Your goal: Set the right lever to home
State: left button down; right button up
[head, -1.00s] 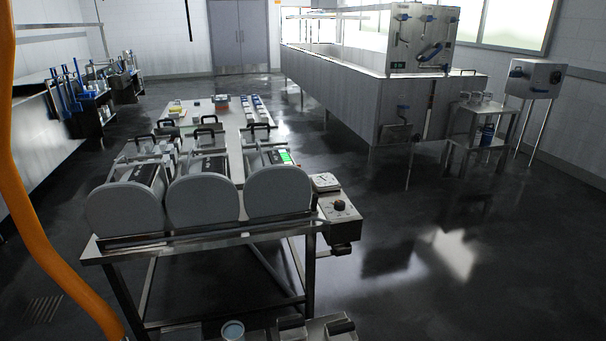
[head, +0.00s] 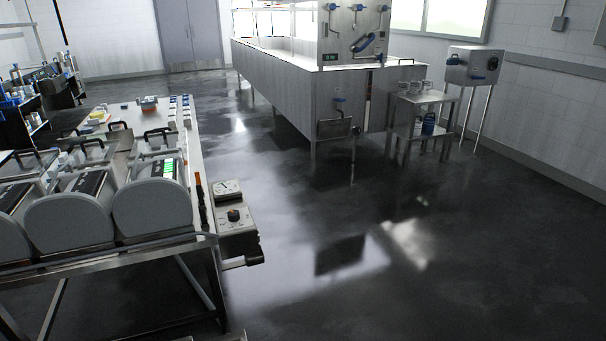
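The press table (head: 110,255) stands at the left in the head view. Several grey rounded-front units (head: 153,208) sit in a row on it, partly cut off by the left edge. The rightmost unit has a lit green display (head: 169,169). At the table's right end is a slim dark upright piece with an orange part (head: 199,190), which looks like a lever; its setting cannot be read. Beside it is a control box with a black knob (head: 234,215) and a gauge (head: 227,187). Neither of my grippers is in view.
A long steel vat (head: 275,88) with a valve panel (head: 352,35) stands at the back. A small steel stand with jugs (head: 424,98) and a wall-side box on legs (head: 473,66) are right of it. The dark floor (head: 440,255) is open at the centre and right.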

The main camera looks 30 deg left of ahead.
aim_at(199, 188)
jog(key=i+l+z, duration=0.55)
jog(key=i+z, duration=0.15)
jog(key=i+u, duration=0.5)
jog(key=i+l+u, duration=0.15)
jog(key=i+u, duration=0.3)
jog(key=i+j+u, duration=0.15)
jog(key=u, duration=0.25)
jog(key=i+u, duration=0.25)
jog(key=u, duration=0.2)
jog(key=i+u, duration=0.25)
jog(key=u, duration=0.15)
jog(key=i+u, duration=0.2)
jog(key=u, duration=0.2)
jog(key=i+j+u, duration=0.1)
jog(key=i+u, duration=0.35)
jog(key=i, duration=0.35)
